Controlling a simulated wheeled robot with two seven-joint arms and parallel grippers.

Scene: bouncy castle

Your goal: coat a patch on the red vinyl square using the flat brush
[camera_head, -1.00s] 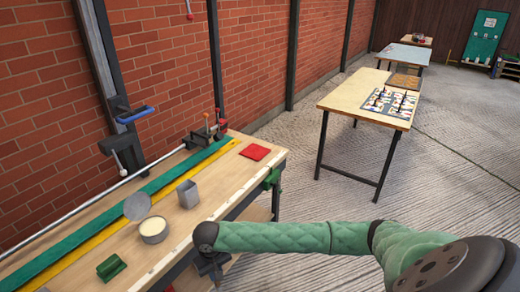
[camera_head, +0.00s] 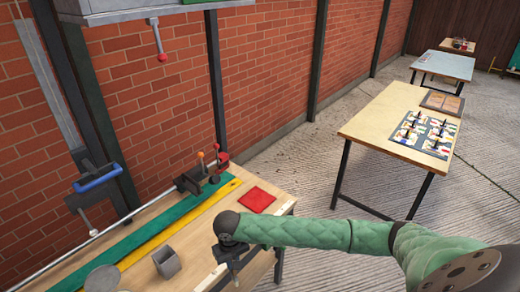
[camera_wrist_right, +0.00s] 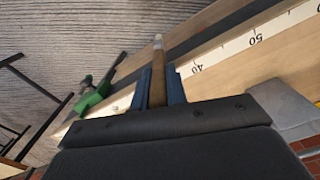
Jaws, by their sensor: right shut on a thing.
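The red vinyl square (camera_head: 257,200) lies flat near the far right corner of the wooden workbench, with no coat visible on it. My right gripper (camera_head: 234,270) is low beside the bench's right edge, nearer than the square and apart from it. In the right wrist view my right gripper (camera_wrist_right: 159,88) is shut on the flat brush (camera_wrist_right: 157,75). Its brown handle shows between the blue fingers and has a pale end; I cannot make out the bristles. My left gripper is out of view.
A grey square cup (camera_head: 166,262) and a round grey lid (camera_head: 102,279) are on the bench. Green (camera_head: 160,230) and yellow (camera_head: 187,225) strips run along it. Clamps (camera_head: 203,172) stand behind the square. A table with game pieces (camera_head: 395,125) is farther right.

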